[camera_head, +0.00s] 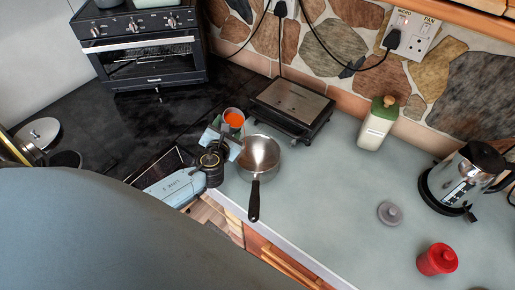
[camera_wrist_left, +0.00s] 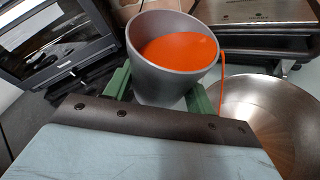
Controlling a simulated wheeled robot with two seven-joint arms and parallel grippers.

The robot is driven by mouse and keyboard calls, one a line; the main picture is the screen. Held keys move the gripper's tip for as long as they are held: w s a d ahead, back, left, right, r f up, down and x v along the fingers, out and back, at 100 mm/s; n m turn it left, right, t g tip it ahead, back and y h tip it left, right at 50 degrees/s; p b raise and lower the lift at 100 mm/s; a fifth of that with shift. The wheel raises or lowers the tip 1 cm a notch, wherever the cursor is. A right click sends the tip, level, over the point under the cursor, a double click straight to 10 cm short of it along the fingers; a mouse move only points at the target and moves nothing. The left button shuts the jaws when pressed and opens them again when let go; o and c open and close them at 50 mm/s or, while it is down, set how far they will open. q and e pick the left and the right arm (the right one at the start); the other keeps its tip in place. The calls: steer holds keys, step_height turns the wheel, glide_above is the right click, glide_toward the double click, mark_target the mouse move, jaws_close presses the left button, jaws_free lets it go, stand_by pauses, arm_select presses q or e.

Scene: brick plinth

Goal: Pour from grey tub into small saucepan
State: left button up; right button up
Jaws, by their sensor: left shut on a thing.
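The grey tub (camera_head: 233,119) holds an orange-red liquid. It also shows in the left wrist view (camera_wrist_left: 160,83), tilted to the right. A thin orange stream hangs from its right rim there, beside the pan's edge. My left gripper (camera_head: 231,137) is shut on the tub, with green fingers on both sides of it in the left wrist view (camera_wrist_left: 160,95). The small saucepan (camera_head: 259,152) is shiny metal with a black handle, standing on the counter just right of the tub. It fills the right side of the left wrist view (camera_wrist_left: 255,95). Where the stream lands is unclear. My right gripper is not in view.
A black and silver appliance (camera_head: 292,102) stands behind the saucepan. A toaster oven (camera_head: 145,62) is at the back left. A green-topped container (camera_head: 376,128), kettle (camera_head: 463,180), grey lid (camera_head: 390,213) and red pot (camera_head: 437,259) stand right. Counter right of the saucepan is clear.

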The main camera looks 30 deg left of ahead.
arm_select(q)
steer(key=shift+d+f+m, duration=0.1)
steer(key=shift+d+m, duration=0.15)
steer(key=shift+m, duration=0.15)
steer(key=shift+d+f+m+y+b, duration=0.15)
steer(key=shift+d+m+y+b, duration=0.2)
steer(key=shift+b, duration=0.2)
stand_by(0.3)
steer(key=shift+t, duration=0.3)
steer(key=shift+d+r+m+y+b, duration=0.1)
steer(key=shift+r+m+y+b, duration=0.3)
steer(key=shift+m+b, duration=0.25)
stand_by(0.5)
steer(key=shift+r+t, duration=0.15)
steer(key=shift+t, duration=0.15)
steer(key=shift+r, duration=0.1)
steer(key=shift+m+b, duration=0.3)
steer(key=shift+m, duration=0.1)
steer(key=shift+r, duration=0.15)
steer(key=shift+a+r+m+t+b, duration=0.2)
steer(key=shift+m+t+b, duration=0.1)
steer(key=shift+m+b, duration=0.15)
